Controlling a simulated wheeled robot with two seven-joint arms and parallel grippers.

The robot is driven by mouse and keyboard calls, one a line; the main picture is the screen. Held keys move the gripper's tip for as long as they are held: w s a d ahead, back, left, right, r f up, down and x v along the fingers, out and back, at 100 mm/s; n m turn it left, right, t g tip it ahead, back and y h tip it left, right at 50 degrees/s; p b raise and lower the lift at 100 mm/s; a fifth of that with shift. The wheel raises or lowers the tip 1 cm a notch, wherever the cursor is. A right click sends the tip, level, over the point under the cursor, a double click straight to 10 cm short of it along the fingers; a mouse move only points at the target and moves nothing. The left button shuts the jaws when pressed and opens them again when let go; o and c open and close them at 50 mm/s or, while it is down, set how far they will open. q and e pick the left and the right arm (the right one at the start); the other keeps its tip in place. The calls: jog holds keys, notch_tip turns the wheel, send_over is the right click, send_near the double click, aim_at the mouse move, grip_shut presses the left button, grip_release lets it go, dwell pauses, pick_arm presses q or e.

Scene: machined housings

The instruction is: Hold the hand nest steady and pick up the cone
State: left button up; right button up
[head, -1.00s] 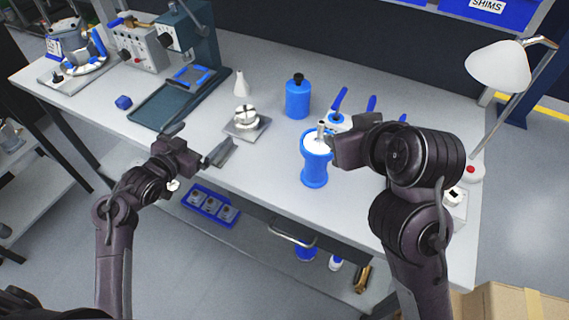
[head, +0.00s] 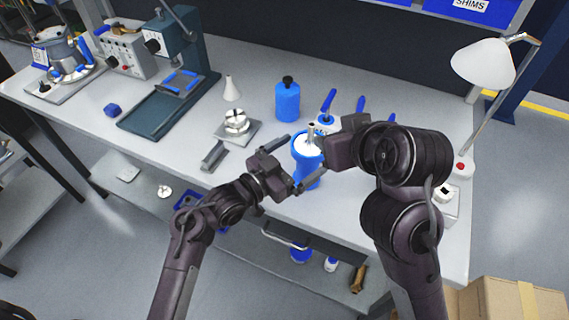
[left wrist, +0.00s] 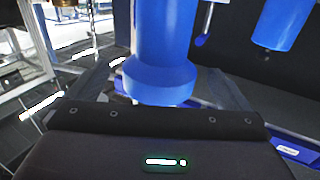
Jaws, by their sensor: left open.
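The blue hand nest (head: 308,172), a waisted upright body with a white top, stands near the table's front edge. A small grey metal piece stands up from its white top; it may be the cone (head: 311,131), but its shape is too small to tell. My left gripper (head: 294,164) is open, with its fingers on either side of the nest. In the left wrist view the nest's blue body (left wrist: 160,60) stands between the spread fingers; contact cannot be told. My right gripper (head: 321,143) is at the nest's top, close to the metal piece; its fingertips are partly hidden.
A white cone-shaped bottle (head: 232,89), a metal part on a square plate (head: 237,125), a grey angled block (head: 214,155) and a blue bottle (head: 287,101) stand nearby. A lamp (head: 485,62) stands at right.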

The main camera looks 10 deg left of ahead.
pick_arm(q)
jog(key=shift+x, duration=1.45)
jog(key=shift+c, duration=0.3)
jog(key=c, duration=1)
pick_arm(e)
jog(key=shift+o, duration=0.3)
